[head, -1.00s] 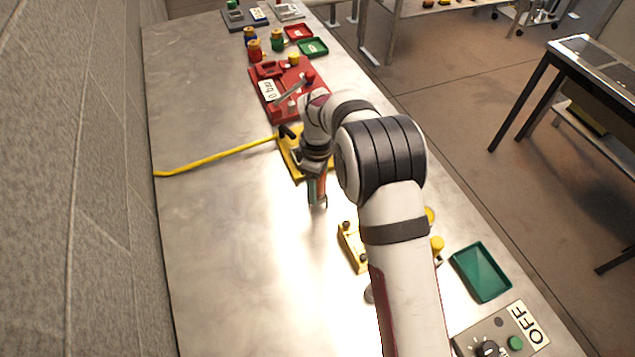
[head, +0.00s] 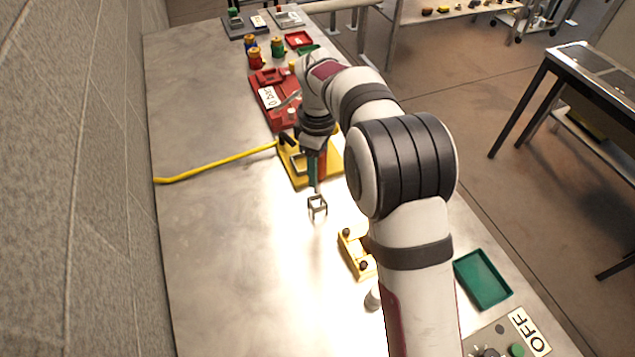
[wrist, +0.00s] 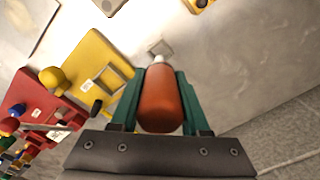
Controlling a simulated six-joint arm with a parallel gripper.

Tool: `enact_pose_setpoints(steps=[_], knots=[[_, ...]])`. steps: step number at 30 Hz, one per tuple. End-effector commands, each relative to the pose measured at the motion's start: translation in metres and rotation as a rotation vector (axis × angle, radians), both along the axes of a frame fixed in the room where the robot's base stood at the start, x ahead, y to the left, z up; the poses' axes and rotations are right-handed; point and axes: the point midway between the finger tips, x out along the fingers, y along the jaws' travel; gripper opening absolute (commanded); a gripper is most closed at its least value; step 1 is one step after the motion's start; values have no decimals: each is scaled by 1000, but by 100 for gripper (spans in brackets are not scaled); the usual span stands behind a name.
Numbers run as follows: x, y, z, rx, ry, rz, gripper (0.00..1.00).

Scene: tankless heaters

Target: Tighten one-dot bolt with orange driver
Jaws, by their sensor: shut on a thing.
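My gripper (head: 317,172) is shut on the orange driver (wrist: 160,98), with its dark green fingers on both sides of the handle. The driver's pale tip points toward a small grey square stand (wrist: 160,49); this open-framed stand also shows on the bench in the head view (head: 317,206), below my gripper. A yellow fixture (head: 296,179) stands just behind my gripper and is partly hidden by it; in the wrist view it has a white label (wrist: 88,85). A smaller yellow block (head: 355,255) with dark round knobs lies nearer. I cannot tell which part is the one-dot bolt.
A yellow bar (head: 215,162) runs left from the yellow fixture. A red fixture (head: 272,98) with a white label is behind it. A green tray (head: 483,279) and an OFF panel (head: 530,330) are at front right. The left bench top is clear.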

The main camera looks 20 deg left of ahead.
Motion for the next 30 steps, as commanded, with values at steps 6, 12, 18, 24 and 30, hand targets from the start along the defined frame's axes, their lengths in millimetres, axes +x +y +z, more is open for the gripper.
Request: enact_pose_setpoints(steps=[6, 12, 18, 24, 30], knots=[[1, -44, 27, 0, -1, -6, 0], [-17, -133, 44, -1, -2, -8, 0], [-49, -196, 50, 0, -1, -5, 0], [-58, -208, 43, -1, 1, -2, 0], [-57, -207, 17, -1, 2, -1, 0]])
